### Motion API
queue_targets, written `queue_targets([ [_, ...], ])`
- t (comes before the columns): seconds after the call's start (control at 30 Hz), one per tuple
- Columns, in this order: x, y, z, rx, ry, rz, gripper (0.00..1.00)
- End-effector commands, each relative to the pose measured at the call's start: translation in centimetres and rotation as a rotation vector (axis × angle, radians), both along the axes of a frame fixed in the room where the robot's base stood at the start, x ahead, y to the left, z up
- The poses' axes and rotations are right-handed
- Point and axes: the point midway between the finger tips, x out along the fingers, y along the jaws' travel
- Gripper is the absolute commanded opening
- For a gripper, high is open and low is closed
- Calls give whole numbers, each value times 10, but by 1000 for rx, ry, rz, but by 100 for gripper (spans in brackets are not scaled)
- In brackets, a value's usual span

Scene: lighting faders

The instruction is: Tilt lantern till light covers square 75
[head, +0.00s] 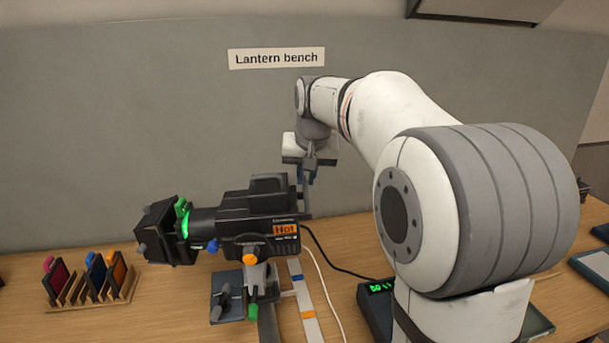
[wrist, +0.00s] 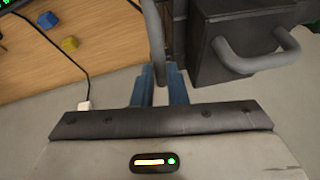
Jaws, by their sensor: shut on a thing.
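The black lantern (head: 258,208) with an orange "Hot" label stands on the bench, its front with a green-lit opening pointing left. My gripper (head: 308,170) is above the lantern's rear end, at an upright grey bar handle (head: 305,197). In the wrist view, the blue fingers of my gripper (wrist: 160,86) are shut on the dark bar handle (wrist: 155,38), beside the lantern's dark box-shaped housing (wrist: 232,48). No numbered square and no patch of light on one shows in either view.
A rack of coloured filters (head: 93,283) stands at the left. A black box with green digits (head: 378,295) sits below my arm. Orange (head: 250,259) and blue (head: 213,246) knobs are on the lantern and its stand. Cables run behind. Yellow (wrist: 69,44) and blue (wrist: 47,20) blocks lie on the bench.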

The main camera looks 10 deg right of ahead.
Motion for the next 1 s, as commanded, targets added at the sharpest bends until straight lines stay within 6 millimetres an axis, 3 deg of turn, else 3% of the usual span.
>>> queue_targets([
  [0.1,0,-1,0,-2,2,0,0],
  [0.13,0,-1,0,-2,2,0,13],
  [0.4,0,0,0,-2,1,0,34],
  [0.73,-3,0,8,-1,0,1,34],
  [1.0,-20,0,49,-2,-2,0,34],
])
